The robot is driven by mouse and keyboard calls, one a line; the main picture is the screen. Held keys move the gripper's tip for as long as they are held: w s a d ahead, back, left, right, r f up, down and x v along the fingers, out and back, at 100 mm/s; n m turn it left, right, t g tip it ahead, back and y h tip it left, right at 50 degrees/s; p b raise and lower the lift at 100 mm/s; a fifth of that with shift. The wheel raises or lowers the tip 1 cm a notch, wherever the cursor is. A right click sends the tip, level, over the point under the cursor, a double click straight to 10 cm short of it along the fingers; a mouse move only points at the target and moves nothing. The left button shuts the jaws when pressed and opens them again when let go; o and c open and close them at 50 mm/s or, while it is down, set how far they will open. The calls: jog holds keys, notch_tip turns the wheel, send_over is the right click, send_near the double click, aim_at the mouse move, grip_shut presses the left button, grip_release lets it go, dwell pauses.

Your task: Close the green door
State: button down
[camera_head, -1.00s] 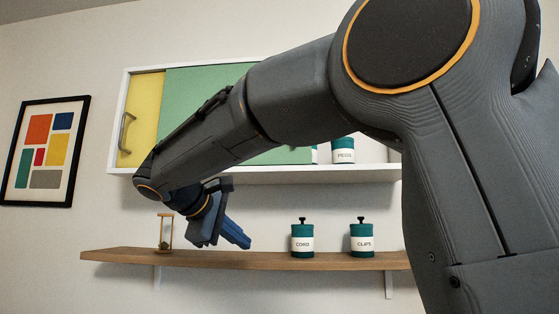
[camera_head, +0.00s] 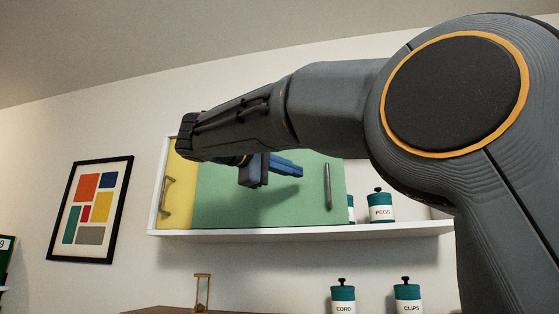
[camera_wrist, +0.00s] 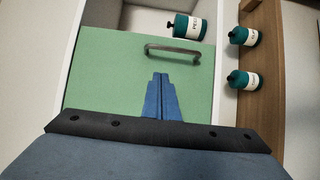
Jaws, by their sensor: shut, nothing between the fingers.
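The green door (camera_head: 230,205) is a sliding panel in a white wall cabinet, with a vertical metal handle (camera_head: 328,187) near its right edge. It partly overlaps a yellow door (camera_head: 179,205) at the left. To the right of the green door the cabinet stands open. My gripper (camera_head: 300,170) is shut and empty, in front of the green door and left of its handle. In the wrist view the green door (camera_wrist: 105,85) and its handle (camera_wrist: 173,50) lie beyond my blue fingertips (camera_wrist: 161,76). I cannot tell whether the fingertips touch the panel.
A teal PEGS canister (camera_head: 380,205) stands in the cabinet's open part, with another partly hidden beside the door edge. Below, CORD (camera_head: 343,298) and CLIPS (camera_head: 407,296) canisters and an hourglass (camera_head: 201,293) stand on a wooden shelf. A framed picture (camera_head: 92,208) hangs at left.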

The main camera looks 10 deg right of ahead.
aim_at(315, 173)
jog(key=d, duration=0.2)
jog(key=d+p, duration=0.1)
jog(key=d, duration=0.3)
jog(key=shift+w+p, duration=0.25)
jog(key=shift+p, duration=0.15)
